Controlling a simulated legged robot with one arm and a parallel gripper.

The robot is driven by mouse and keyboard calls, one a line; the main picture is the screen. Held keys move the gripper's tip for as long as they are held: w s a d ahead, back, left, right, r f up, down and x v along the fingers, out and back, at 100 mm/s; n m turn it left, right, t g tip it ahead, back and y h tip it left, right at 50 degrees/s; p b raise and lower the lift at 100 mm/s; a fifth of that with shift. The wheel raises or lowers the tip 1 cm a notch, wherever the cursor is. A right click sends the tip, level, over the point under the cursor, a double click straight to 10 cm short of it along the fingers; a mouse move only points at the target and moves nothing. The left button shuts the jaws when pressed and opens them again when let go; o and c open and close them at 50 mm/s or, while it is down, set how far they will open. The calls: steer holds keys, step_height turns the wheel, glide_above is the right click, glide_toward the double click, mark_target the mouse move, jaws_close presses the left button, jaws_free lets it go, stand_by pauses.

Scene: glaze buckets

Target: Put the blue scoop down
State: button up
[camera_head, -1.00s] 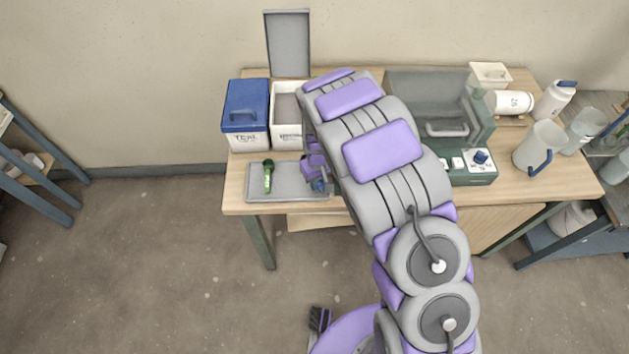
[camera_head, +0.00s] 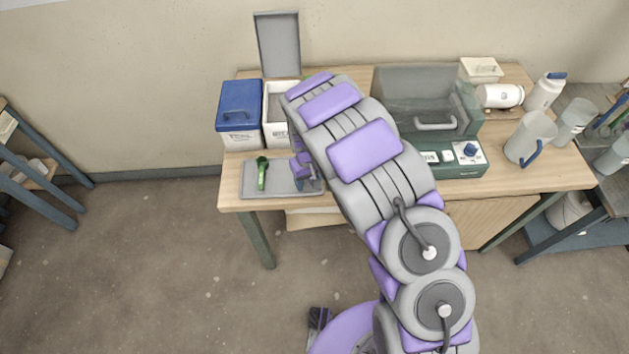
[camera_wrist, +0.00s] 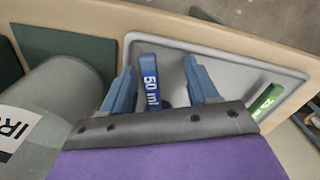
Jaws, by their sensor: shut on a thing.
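The blue scoop's handle (camera_wrist: 151,82), marked "50 ml", stands between the two fingers of my gripper (camera_wrist: 163,88) in the wrist view. My gripper is shut on it. The scoop's far end is hidden in this view. Behind it lies the grey tray (camera_wrist: 228,72). In the head view my gripper (camera_head: 304,176) is low over the right part of the tray (camera_head: 281,178), partly covered by my arm. I cannot tell whether the scoop touches the tray. A green scoop (camera_head: 262,172) lies on the tray's left part; it also shows in the wrist view (camera_wrist: 267,101).
A blue-lidded TEAL bucket (camera_head: 240,110) and an open white bucket (camera_head: 276,130) stand behind the tray. A grey cylinder (camera_wrist: 72,90) with a partly readable label is close left in the wrist view. A green machine (camera_head: 452,160) and a clear jug (camera_head: 530,138) stand to the right.

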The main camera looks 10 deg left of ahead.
steer(key=shift+w+a+r+p, duration=0.4)
steer(key=shift+w+a+r, duration=0.35)
steer(key=shift+a+r, duration=0.25)
steer(key=r, duration=0.2)
steer(key=r+p, duration=0.1)
steer(key=r, duration=0.1)
steer(key=shift+s+a, duration=0.15)
steer(key=shift+a, duration=0.25)
steer(key=s+d+r+m, duration=0.2)
steer(key=s+d+r, duration=0.4)
steer(key=d+r, duration=0.4)
steer(key=s+d+r+m, duration=0.2)
steer(key=s+d+r, duration=0.4)
steer(key=d+r, duration=0.5)
steer(key=s+d+r+m+g, duration=0.1)
steer(key=s+d+r, duration=0.1)
steer(key=s, duration=0.8)
steer(key=s+d+r+m, duration=0.2)
steer(key=s+d, duration=0.1)
steer(key=s, duration=0.8)
steer(key=shift+g+p, duration=0.4)
